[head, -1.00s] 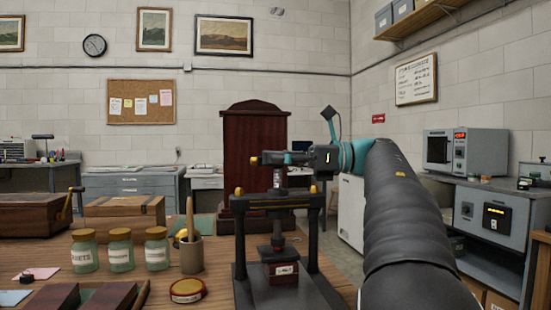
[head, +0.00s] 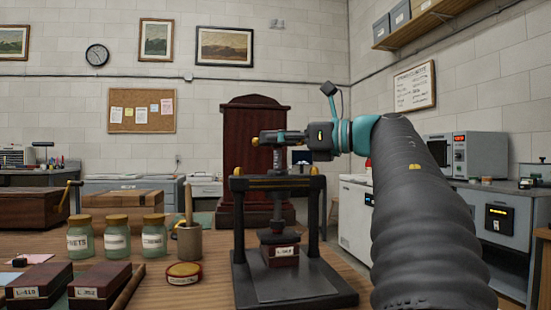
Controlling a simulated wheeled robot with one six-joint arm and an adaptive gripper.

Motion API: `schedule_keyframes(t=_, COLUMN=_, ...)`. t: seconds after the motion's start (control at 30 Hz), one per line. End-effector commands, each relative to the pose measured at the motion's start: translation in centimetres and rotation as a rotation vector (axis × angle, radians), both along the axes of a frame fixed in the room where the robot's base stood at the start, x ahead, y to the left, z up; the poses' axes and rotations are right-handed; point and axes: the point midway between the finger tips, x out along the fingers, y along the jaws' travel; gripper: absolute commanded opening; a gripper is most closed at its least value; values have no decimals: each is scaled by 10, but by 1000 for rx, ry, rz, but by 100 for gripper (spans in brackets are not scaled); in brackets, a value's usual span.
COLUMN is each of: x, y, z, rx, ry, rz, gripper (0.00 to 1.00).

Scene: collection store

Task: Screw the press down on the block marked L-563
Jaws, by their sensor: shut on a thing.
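The press (head: 318,215) is a dark frame with two posts, yellow caps and a crossbar, standing on a flat base at the table's right end. Its screw (head: 277,161) rises through the crossbar. A dark red block (head: 284,256) with a white label sits on the base under the pressing foot (head: 278,237). The foot looks to be at or very near the block's top; I cannot tell if they touch. The label is too small to read surely. My gripper (head: 283,138) is above the crossbar, shut on the press's handle at the screw top; its yellow knob (head: 255,141) shows at left.
Two more labelled dark red blocks (head: 38,285) (head: 100,287) lie at the front left. Three jars (head: 117,238), a cup with a wooden tool (head: 189,240), a round tin (head: 183,274) and wooden boxes (head: 122,202) stand left of the press. My arm fills the right side.

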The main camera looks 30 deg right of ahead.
Motion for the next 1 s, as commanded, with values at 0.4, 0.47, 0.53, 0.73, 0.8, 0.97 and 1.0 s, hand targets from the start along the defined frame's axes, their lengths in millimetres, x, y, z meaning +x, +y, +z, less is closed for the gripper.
schedule_keyframes(t=0.4, x=-1, y=2, z=1, rx=-2, ry=-1, rz=-392, gripper=0)
schedule_keyframes(t=0.47, x=0, y=2, z=2, rx=-1, ry=-1, rz=-447, gripper=0)
schedule_keyframes(t=0.53, x=0, y=1, z=3, rx=-1, ry=1, rz=-507, gripper=0)
schedule_keyframes(t=0.73, x=0, y=1, z=6, rx=-2, ry=2, rz=-655, gripper=0)
schedule_keyframes(t=0.8, x=1, y=0, z=6, rx=0, ry=3, rz=-696, gripper=0)
schedule_keyframes(t=0.97, x=1, y=0, z=5, rx=0, ry=3, rz=-768, gripper=0)
schedule_keyframes(t=1.0, x=1, y=-1, z=5, rx=-2, ry=4, rz=-783, gripper=0)
